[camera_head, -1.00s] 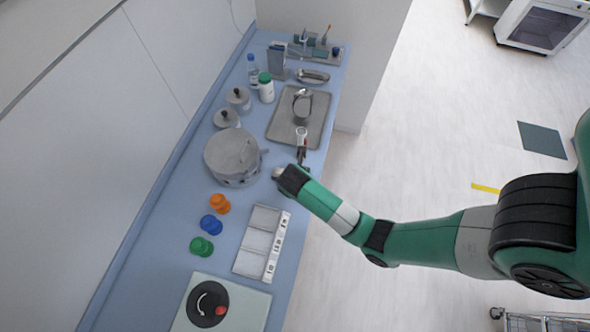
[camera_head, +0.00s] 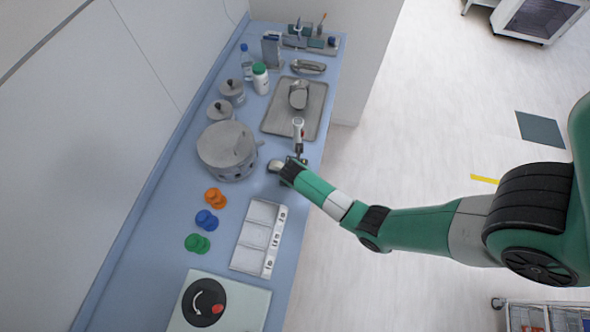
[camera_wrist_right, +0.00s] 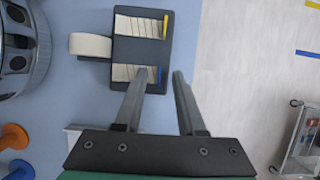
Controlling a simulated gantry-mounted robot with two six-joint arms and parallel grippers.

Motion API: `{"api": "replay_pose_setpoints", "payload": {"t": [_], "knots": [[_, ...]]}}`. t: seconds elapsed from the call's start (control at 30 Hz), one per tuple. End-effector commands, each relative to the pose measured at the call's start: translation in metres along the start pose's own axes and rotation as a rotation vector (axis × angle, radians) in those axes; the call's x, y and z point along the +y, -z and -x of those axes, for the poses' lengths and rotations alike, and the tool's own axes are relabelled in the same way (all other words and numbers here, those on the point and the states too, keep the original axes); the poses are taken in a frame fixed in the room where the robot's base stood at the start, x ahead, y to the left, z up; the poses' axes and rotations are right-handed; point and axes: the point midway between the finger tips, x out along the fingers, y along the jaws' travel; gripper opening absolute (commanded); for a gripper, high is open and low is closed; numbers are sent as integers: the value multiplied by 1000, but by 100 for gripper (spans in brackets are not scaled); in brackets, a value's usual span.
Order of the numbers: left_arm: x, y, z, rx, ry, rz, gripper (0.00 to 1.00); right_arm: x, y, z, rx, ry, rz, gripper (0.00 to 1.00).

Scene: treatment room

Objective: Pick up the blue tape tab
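The blue tape tab (camera_wrist_right: 159,74) is a small upright strip at the right end of the nearer pale strip on a dark holder (camera_wrist_right: 140,53). A yellow tab (camera_wrist_right: 165,27) stands on the farther strip. My right gripper (camera_wrist_right: 159,73) is open and empty, its two fingertips apart on either side of the blue tab in the picture. I cannot tell whether they touch it. A pale roll (camera_wrist_right: 90,45) juts from the holder's left side. In the head view my right wrist is over the counter's right edge and hides most of the holder. My left gripper is not in view.
A large pot (camera_head: 226,150) stands left of the holder. Orange (camera_head: 215,197), blue (camera_head: 207,219) and green (camera_head: 197,243) pieces and a white compartment tray (camera_head: 249,258) are nearer.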

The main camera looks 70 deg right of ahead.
Motion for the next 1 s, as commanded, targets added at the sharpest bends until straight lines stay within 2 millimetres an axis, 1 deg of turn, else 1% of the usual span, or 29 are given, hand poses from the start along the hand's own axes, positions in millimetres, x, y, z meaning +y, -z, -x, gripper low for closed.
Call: {"api": "replay_pose_setpoints", "payload": {"t": [0.03,0.23,0.27,0.4,0.47,0.87,1.0], "knots": [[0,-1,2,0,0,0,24,0,0,-4,0,0,-1,39],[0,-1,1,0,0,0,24,0,0,-4,0,-1,0,39],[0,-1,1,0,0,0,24,0,0,-4,0,-1,0,35],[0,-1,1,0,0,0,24,0,0,-3,0,-1,0,10],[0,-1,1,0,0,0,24,0,0,-3,0,-1,0,0],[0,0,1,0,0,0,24,0,0,-3,0,-1,0,0],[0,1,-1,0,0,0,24,0,-2,2,-1,-1,-1,0]]}}
